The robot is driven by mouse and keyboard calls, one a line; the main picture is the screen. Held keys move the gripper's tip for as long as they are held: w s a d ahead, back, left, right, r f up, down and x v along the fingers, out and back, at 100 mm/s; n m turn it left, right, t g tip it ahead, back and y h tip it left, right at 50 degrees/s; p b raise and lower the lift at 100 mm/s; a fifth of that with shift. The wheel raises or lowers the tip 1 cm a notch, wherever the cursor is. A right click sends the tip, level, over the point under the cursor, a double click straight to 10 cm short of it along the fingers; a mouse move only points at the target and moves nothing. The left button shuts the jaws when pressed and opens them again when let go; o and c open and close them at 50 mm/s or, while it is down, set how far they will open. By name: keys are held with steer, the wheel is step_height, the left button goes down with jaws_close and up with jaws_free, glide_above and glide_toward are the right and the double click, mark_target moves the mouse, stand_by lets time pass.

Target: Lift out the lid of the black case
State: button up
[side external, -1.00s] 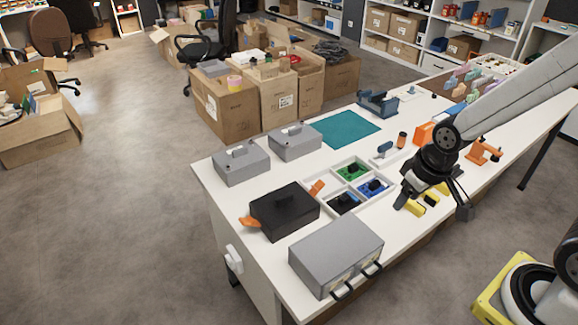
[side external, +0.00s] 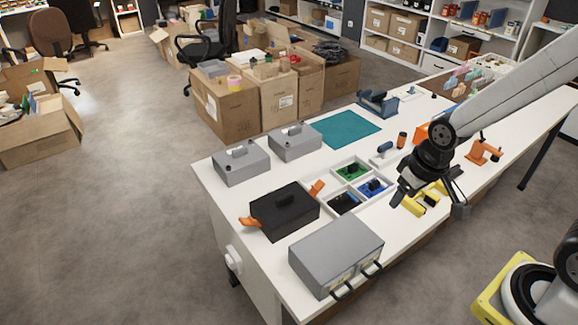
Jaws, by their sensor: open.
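The black case (side external: 285,217) stands near the left end of the white table. Its lid (side external: 283,199) sits on top, with a dark handle in the middle. Orange handles stick out at the case's left and right ends. My gripper (side external: 428,207) is open, above the right part of the table near some yellow pieces. It is well to the right of the black case and does not touch it. I see nothing between its fingers that it clearly holds.
A grey box with black handles (side external: 335,254) stands close in front of the case. Two grey cases (side external: 241,162) stand behind it. A white divided tray (side external: 359,187) with green and blue compartments lies between the case and my gripper. A teal mat (side external: 345,128) lies farther back.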

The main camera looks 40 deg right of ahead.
steer(key=w+a+f+m+g+y, duration=0.1)
steer(key=w+a+f+m+y, duration=0.15)
steer(key=w+m, duration=0.85)
steer(key=m+g+y, duration=0.1)
steer(key=m+y, duration=0.1)
steer(key=m, duration=0.4)
glide_toward(285, 197)
steer(key=shift+w+a+f+m+g, duration=0.2)
steer(key=shift+w+f+m+g, duration=0.1)
steer(key=shift+f, duration=0.4)
steer(key=shift+x, duration=1.3)
steer(key=shift+x, duration=2.65)
steer(key=shift+r, duration=0.1)
